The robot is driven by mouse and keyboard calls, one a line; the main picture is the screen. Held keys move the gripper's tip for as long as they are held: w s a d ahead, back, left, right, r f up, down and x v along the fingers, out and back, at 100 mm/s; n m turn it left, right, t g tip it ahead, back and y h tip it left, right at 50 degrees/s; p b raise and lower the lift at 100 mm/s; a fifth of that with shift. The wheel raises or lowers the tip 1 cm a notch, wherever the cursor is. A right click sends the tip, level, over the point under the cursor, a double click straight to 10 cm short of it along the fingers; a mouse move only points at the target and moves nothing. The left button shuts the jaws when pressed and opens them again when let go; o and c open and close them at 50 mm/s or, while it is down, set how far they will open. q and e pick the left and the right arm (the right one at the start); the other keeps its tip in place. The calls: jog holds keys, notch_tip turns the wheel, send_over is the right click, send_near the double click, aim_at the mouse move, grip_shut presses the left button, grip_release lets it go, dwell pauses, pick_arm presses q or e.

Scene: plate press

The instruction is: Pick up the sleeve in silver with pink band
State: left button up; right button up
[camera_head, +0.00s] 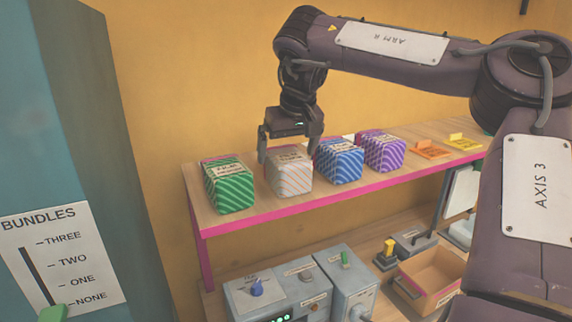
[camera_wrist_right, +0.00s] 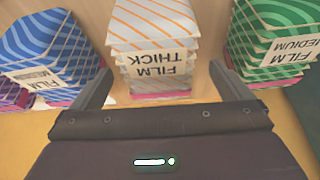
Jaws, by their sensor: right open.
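The silver sleeve (camera_head: 290,179) with thin orange stripes stands on the upper shelf, between a green-striped sleeve (camera_head: 229,193) and a blue-striped sleeve (camera_head: 338,165). In the right wrist view the silver sleeve (camera_wrist_right: 153,25) carries a label reading FILM THICK, with a pink strip along its lower edge. My right gripper (camera_head: 288,152) is open above and at the back of the silver sleeve. In the right wrist view its fingers (camera_wrist_right: 160,84) are spread to either side of that sleeve, with nothing gripped. My left gripper is out of view.
A purple-striped sleeve (camera_head: 380,152) stands right of the blue one, close by. Orange and yellow cards (camera_head: 431,150) lie farther right on the pink-edged shelf (camera_head: 260,217). Below are grey control boxes (camera_head: 295,287) and an orange-brown bin (camera_head: 430,278). A yellow wall is behind.

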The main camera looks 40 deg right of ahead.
jog(key=shift+p+x, duration=0.75)
jog(key=shift+p, duration=0.25)
jog(key=w+f, duration=0.1)
jog(key=w+d+f+p, duration=0.1)
jog(key=f, duration=0.1)
jog(key=shift+d+f, duration=0.1)
jog(key=shift+w+f, duration=0.1)
jog(key=shift+f, duration=0.05)
jog(key=shift+s, duration=0.25)
jog(key=shift+w+f, duration=0.1)
jog(key=shift+w, duration=0.05)
jog(key=shift+b, duration=0.3)
